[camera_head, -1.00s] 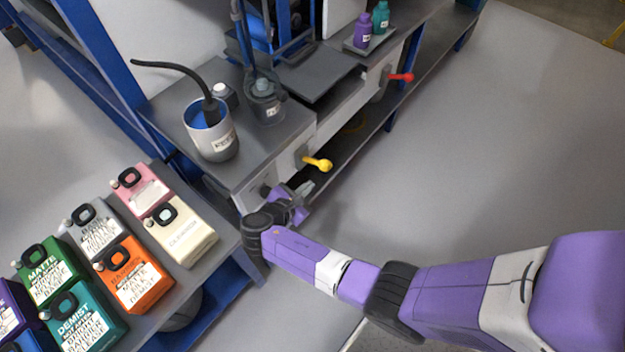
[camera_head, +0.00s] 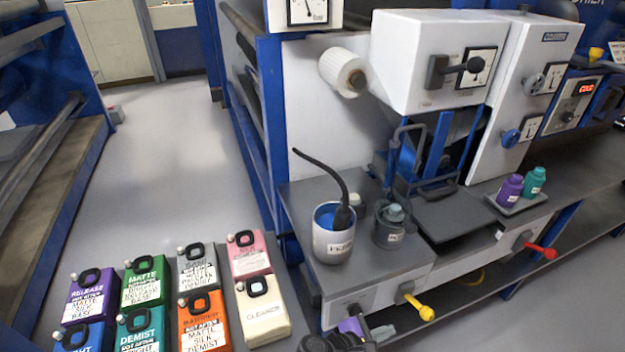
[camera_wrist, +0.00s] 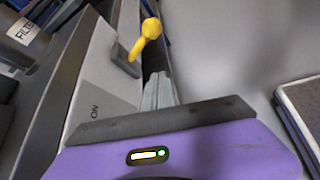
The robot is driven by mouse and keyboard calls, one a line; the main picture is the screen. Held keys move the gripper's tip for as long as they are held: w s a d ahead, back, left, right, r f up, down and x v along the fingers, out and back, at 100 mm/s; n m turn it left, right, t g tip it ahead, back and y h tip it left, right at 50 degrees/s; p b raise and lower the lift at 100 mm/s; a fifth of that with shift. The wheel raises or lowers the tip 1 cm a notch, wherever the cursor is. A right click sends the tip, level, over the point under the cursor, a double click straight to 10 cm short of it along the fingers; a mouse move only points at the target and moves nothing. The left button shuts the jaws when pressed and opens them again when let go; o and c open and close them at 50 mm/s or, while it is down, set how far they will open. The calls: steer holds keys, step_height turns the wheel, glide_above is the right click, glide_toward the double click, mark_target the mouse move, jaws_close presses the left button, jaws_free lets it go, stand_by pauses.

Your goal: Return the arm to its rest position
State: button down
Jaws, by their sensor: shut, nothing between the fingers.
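My purple arm shows only in part at the bottom edge of the head view, in front of the bench near the yellow lever (camera_head: 418,307). In the wrist view my gripper (camera_wrist: 158,92) has its grey fingers closed together with nothing between them.
Several jugs, among them an orange one (camera_head: 203,322) and a cream one (camera_head: 265,310), stand at the lower left. A red lever (camera_head: 541,251) sits farther right. Open floor lies at left.

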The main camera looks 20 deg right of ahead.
steer(key=s+a+f+m+t+y, duration=0.2)
steer(key=s+a+f+y, duration=0.25)
steer(key=s+f, duration=0.5)
steer(key=s+a+r+m+t+y, duration=0.3)
steer(key=s+a+m+y, duration=0.15)
steer(key=s, duration=0.45)
steer(key=s+r+m+t+y, duration=0.1)
steer(key=s+r+m+t, duration=0.1)
steer(key=r, duration=0.8)
steer(key=s+r+m+t+y, duration=0.1)
steer(key=s+r+m+t, duration=0.2)
steer(key=r, duration=0.8)
steer(key=s+a+r+m+t+y, duration=0.1)
steer(key=s+r+m, duration=0.3)
steer(key=r, duration=0.7)
steer(key=shift+s+r+m+t, duration=0.2)
steer(key=shift+m+t, duration=0.35)
steer(key=shift+t, duration=0.25)
